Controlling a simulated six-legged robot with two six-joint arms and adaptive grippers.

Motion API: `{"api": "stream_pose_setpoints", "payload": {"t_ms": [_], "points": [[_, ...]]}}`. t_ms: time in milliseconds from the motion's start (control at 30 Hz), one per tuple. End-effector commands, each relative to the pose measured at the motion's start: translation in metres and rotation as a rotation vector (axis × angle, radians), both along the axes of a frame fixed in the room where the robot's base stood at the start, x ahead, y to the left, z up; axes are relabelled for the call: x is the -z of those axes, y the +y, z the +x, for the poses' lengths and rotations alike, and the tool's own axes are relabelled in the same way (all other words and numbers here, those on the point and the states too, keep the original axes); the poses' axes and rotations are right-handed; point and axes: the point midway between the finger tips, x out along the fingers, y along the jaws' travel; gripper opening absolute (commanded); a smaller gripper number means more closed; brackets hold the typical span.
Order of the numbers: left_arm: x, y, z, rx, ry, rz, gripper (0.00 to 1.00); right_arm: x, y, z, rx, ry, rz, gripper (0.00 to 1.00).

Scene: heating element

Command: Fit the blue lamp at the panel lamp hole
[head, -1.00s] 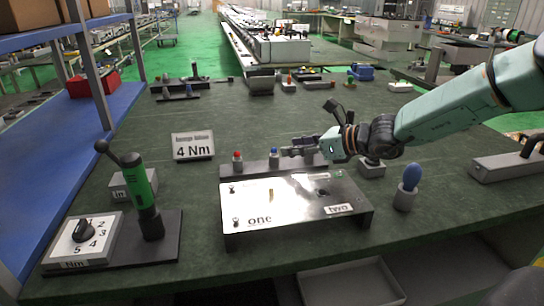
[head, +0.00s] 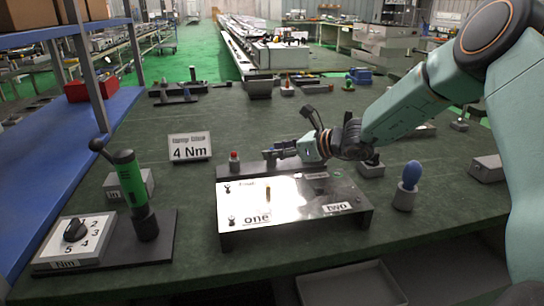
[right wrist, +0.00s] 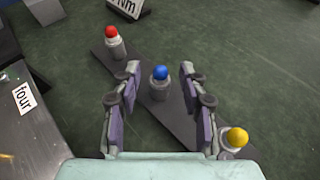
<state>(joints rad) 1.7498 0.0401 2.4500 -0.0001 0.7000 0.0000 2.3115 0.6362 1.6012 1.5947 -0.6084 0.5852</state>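The blue lamp (right wrist: 160,74) stands upright in a holder on a dark rack strip (right wrist: 182,122) in the right wrist view. My right gripper (right wrist: 160,69) is open, with one finger on each side of the lamp and gaps between. In the head view my right gripper (head: 270,156) is low over the rack behind the panel and hides the blue lamp. The metal panel (head: 292,208) lies flat on the table in front of the rack, with labels "one" and "two". I cannot make out which opening is the lamp hole. My left gripper is not in view.
A red lamp (right wrist: 112,34) and a yellow lamp (right wrist: 236,137) flank the blue one on the rack. A blue egg-shaped piece on a grey stand (head: 405,199) is right of the panel. A green-handled tool (head: 130,181) and a dial box (head: 76,240) are left. A "4 Nm" sign (head: 190,148) stands behind.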

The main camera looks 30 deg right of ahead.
Motion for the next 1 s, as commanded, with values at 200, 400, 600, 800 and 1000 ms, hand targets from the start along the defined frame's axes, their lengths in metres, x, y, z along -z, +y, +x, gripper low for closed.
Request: {"api": "stream_pose_setpoints", "payload": {"t_ms": [200, 400, 600, 800, 1000], "points": [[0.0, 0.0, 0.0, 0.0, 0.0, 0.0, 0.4, 0.0, 0.0, 0.0, 0.0, 0.0, 0.0, 0.23], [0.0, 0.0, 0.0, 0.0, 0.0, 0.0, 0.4, 0.0, 0.0, 0.0, 0.0, 0.001, -0.001, 0.06], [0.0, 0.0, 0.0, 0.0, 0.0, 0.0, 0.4, 0.0, 0.0, 0.0, 0.0, 0.001, -0.001, 0.02], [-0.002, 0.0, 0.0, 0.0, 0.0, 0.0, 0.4, -0.006, 0.0, 0.0, 0.0, -0.001, 0.001, 0.02], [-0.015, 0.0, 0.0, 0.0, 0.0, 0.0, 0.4, -0.043, 0.0, 0.0, -0.001, -0.004, 0.0, 0.02]]}}
